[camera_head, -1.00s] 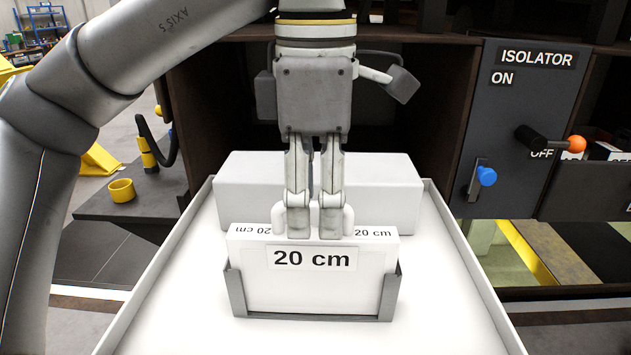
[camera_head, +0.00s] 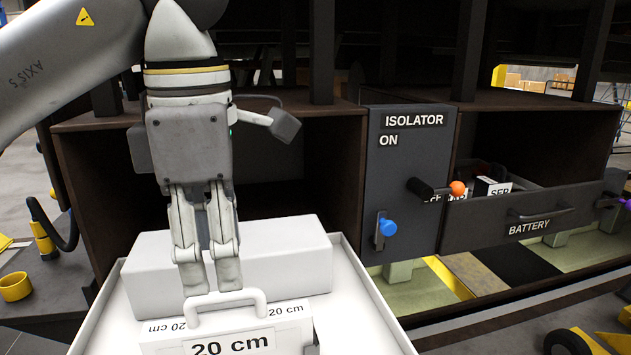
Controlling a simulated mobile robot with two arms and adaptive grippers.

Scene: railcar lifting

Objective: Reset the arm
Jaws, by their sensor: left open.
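My left gripper (camera_head: 211,288) comes in from the upper left in the head view and points down. Its two fingers are open, with a narrow gap between the tips. It is right over the white 20 cm block (camera_head: 225,338), close to the block's white handle (camera_head: 228,306). I cannot tell whether the fingertips touch the handle. The block is upright in a white tray (camera_head: 362,301), and its lower part is cut off by the frame's bottom edge. My right gripper is not in view.
A larger white block (camera_head: 290,262) lies behind. To the right are the isolator panel (camera_head: 410,160) with its orange-tipped lever (camera_head: 440,188) and blue knob (camera_head: 387,227), and a battery drawer (camera_head: 540,222). A yellow cup (camera_head: 15,287) stands at the left.

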